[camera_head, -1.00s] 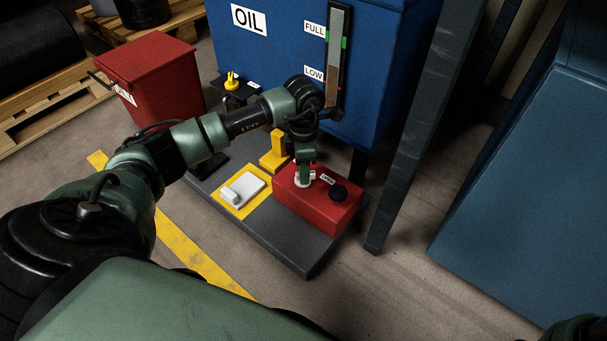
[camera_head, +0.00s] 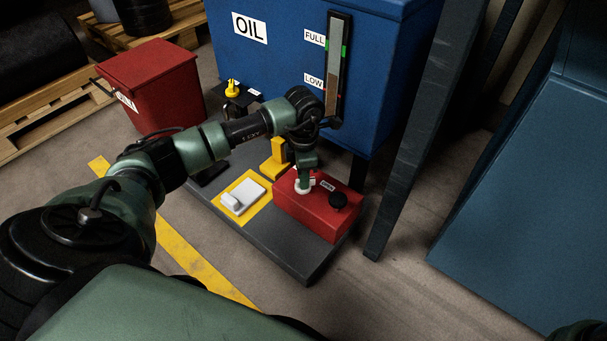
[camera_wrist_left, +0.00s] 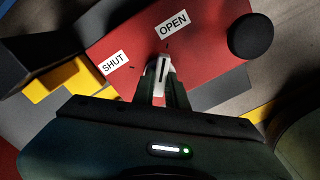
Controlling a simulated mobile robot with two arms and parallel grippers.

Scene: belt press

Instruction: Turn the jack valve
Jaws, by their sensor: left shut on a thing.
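The jack valve is a small white handle with a black line (camera_wrist_left: 162,68) on top of the red box (camera_head: 318,215). In the left wrist view its line points at the tick by the OPEN label (camera_wrist_left: 173,24); the SHUT label (camera_wrist_left: 114,63) lies to its left. My left gripper (camera_head: 304,183) points down onto the box from above. In the left wrist view its two fingers (camera_wrist_left: 160,88) are shut on the white handle, one on each side. Part of the handle is hidden by the fingers. My right gripper is not in view.
A round black knob (camera_head: 338,201) stands on the same box. A white piece on a yellow plate (camera_head: 256,213) lies to its left. The blue oil tank (camera_head: 270,68) stands behind, with a dark post (camera_head: 405,155) to the right. A red bin (camera_head: 150,85) is at the back left.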

